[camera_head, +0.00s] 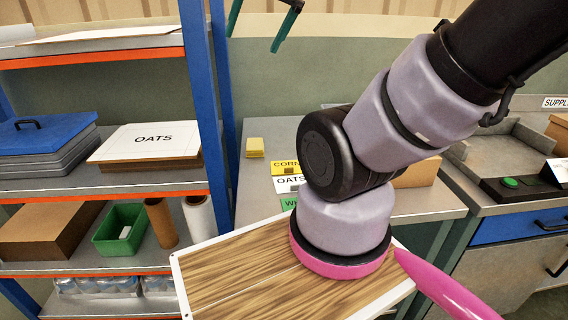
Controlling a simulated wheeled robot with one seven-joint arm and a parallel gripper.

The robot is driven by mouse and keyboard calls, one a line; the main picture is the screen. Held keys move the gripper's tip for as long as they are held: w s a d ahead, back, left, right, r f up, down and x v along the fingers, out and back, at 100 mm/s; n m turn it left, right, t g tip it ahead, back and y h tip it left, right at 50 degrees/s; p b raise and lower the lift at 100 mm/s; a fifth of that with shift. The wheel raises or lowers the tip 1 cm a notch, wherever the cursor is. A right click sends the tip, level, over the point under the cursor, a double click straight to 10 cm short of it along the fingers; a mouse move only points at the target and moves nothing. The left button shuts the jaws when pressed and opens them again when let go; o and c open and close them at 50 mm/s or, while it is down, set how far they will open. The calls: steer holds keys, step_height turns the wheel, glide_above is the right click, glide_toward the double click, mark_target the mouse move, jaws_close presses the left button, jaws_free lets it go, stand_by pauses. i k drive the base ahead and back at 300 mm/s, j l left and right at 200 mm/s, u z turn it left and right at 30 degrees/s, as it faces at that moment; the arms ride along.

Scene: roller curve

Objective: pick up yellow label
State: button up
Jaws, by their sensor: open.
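A yellow label (285,167) printed CORN lies on the grey table, left of my arm's black joint, which covers its right end. A white label (286,184) printed OATS lies just in front of it, and a green label (288,203) is in front of that, mostly hidden by my arm. My gripper (252,43) shows at the top edge as two teal fingers, apart with nothing between them. In the picture it is above the labels; its height over the table is unclear.
A small yellow block or pad (255,147) is on the table behind the labels. A blue-post shelf (110,192) at left holds a white OATS-marked box (142,140) and a green bin (120,229). A cardboard box (416,174) is right of my arm.

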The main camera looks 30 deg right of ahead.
mark_target(288, 164)
steer(key=z, duration=0.4)
steer(key=k+j+z, duration=0.1)
steer(key=z, duration=0.35)
steer(key=k+z, duration=0.1)
steer(key=z, duration=0.3)
steer(key=i+z, duration=0.3)
steer(key=k+j+u, duration=0.3)
steer(key=k, duration=0.2)
steer(key=i+j+u, duration=0.1)
steer(key=j+u, duration=0.3)
steer(key=j, duration=0.45)
